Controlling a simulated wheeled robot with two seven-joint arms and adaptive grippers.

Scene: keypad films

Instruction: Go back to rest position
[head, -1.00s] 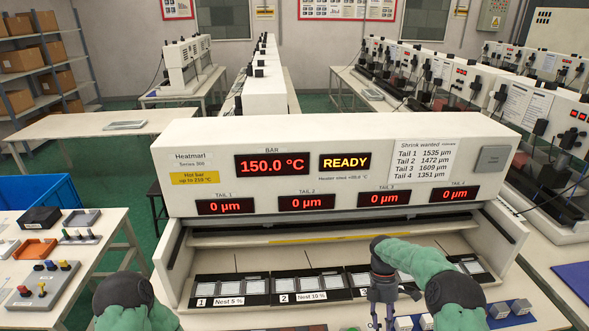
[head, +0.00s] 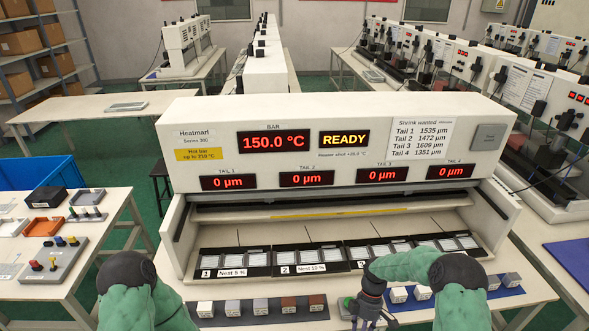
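The white Heatmarl machine (head: 350,110) stands in front of me, its bar display reading 150.0 °C beside READY. The tail displays each read 0 µm. Black nests (head: 235,262) with pale films lie in a row on its front ledge, labelled from 1 at the left. My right gripper (head: 365,322) hangs low at the front of the machine, pointing down and partly cut off by the bottom edge; its fingers cannot be made out. My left arm (head: 140,295) shows at bottom left, but its gripper is out of view.
Small grey and brown blocks (head: 261,306) sit on a dark mat in front of the nests. More pale blocks (head: 398,294) sit on a blue mat at right, close to my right gripper. The left table (head: 100,228) holds trays and coloured pegs.

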